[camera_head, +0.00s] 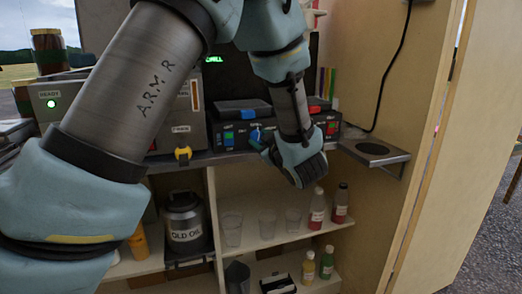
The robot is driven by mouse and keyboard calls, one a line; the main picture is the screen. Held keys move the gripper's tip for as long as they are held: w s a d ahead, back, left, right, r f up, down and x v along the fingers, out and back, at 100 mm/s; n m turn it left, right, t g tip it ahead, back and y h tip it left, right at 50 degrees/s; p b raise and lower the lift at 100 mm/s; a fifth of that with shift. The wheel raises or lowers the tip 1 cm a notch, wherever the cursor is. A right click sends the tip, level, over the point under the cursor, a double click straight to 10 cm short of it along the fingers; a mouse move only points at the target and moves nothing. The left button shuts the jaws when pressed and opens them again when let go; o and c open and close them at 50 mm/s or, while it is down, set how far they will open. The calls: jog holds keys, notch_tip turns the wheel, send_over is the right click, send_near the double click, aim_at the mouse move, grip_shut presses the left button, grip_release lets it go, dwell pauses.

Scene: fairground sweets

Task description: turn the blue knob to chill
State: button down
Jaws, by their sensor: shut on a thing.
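The blue knob (255,133) is on the front of a dark appliance (238,132) on the counter, in the middle of the head view. My gripper (262,142) reaches it from the right and is shut on it. The fingers partly cover the knob, so its pointer and setting cannot be read. Small green and red lit marks (228,134) show left of the knob. A dark screen behind has green text (213,58), partly hidden by my arm.
A second dark unit with a red part (328,122) stands right of my gripper. A grey machine (60,103) with a green light is at left. Cups (267,222), bottles (341,203) and an "OLD OIL" can (184,218) stand on shelves below.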

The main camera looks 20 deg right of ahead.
jog(key=shift+f+n+b, duration=0.1)
jog(key=shift+n+b, duration=0.9)
jog(key=shift+b, duration=0.1)
jog(key=shift+h, duration=0.3)
jog(key=shift+c, duration=2.1)
grip_release()
jog(key=s+r, duration=0.1)
jog(key=s, duration=0.9)
jog(key=shift+s+a+r+b, duration=0.15)
jog(key=shift+s+a+b, duration=0.15)
jog(key=shift+s+a, duration=0.05)
